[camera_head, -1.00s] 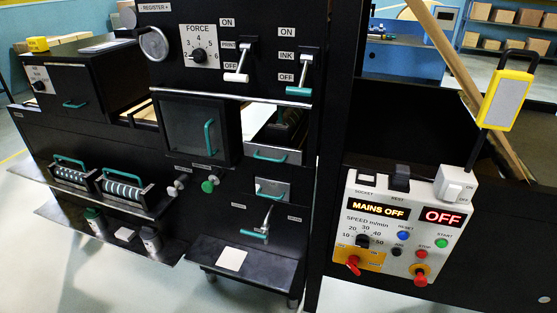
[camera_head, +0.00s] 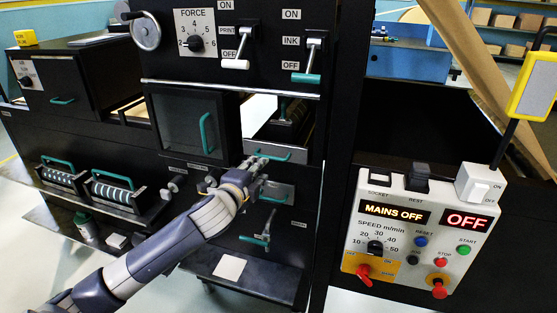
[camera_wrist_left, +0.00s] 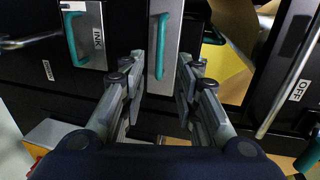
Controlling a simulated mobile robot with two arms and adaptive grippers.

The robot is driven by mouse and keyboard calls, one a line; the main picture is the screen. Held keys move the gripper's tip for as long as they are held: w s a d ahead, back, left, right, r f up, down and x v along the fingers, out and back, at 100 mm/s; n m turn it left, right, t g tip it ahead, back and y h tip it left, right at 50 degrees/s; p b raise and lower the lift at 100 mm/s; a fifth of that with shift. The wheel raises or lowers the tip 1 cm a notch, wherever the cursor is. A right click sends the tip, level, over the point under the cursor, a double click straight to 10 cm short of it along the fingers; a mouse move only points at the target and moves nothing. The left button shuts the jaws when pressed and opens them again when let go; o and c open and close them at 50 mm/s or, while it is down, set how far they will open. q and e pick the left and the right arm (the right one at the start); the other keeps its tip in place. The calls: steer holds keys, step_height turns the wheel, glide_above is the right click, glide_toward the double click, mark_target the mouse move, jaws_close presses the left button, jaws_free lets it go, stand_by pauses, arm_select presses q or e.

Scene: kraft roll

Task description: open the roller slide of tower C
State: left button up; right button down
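The roller slide (camera_head: 290,154) of the tower has a silver front with a teal bar handle and looks pushed in under the ink lever. In the left wrist view its silver front (camera_wrist_left: 171,30) and handle (camera_wrist_left: 161,45) stand straight ahead. My left gripper (camera_head: 262,163) reaches in from the lower left to this front. In the left wrist view the left gripper (camera_wrist_left: 164,70) is open, with one finger on each side of the handle's line. I cannot tell whether the fingers touch it. My right gripper is not in view.
Just below is the ink drawer (camera_head: 278,192) with its own teal handle, labelled INK (camera_wrist_left: 98,39) in the wrist view. A dark glazed door (camera_head: 185,125) is close on the left. The control box (camera_head: 410,235) at the right reads MAINS OFF and OFF.

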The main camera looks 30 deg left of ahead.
mark_target(269, 158)
arm_select(q)
steer(key=p+x, duration=0.1)
steer(key=x, duration=0.9)
steer(key=shift+w+f, duration=0.1)
steer(key=shift+w, duration=0.25)
jaws_close()
